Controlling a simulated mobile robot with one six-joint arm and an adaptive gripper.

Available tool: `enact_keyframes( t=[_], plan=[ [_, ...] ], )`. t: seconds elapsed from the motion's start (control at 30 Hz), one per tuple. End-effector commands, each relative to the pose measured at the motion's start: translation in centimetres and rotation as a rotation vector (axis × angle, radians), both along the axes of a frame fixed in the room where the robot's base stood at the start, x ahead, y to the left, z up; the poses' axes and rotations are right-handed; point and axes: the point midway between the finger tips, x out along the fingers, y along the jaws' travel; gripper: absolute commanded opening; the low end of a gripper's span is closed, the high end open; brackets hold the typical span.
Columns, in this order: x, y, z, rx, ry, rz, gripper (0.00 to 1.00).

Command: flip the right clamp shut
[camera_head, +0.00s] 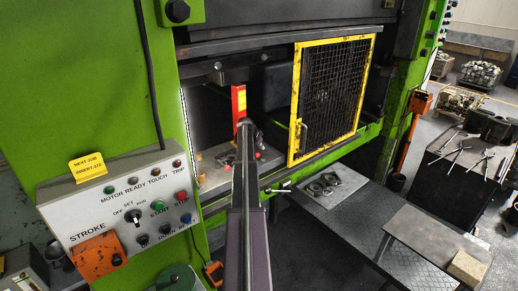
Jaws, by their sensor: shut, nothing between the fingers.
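My arm reaches from the bottom centre into the open press, and my gripper (247,126) is at its far end, small and dark. It is shut and empty, close to a red upright piece with a yellow label (239,101). The grey press bed (215,174) shows low in the opening. A small red tip (258,155) just right of my arm may belong to the right clamp. The clamp's body and its angle are too small and too covered by my arm to tell. I cannot tell whether my gripper touches it.
A yellow-framed mesh guard (331,97) stands right of the opening. A grey control panel (120,205) is on the left. A tray of metal rings (322,187) lies on a checker-plate table (335,222). A dark bench with tongs (464,165) is farther right.

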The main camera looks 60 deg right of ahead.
Motion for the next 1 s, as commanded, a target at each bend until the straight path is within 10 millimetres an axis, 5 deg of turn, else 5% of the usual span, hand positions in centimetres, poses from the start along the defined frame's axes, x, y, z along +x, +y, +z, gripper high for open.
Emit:
enact_keyframes(
  t=[0.6,1.0],
  plan=[
    [2.0,3.4,5.6,-0.001,0.000,0.005,0.00],
    [2.6,4.4,6.9,-0.001,0.001,0.006,0.00]
  ],
)
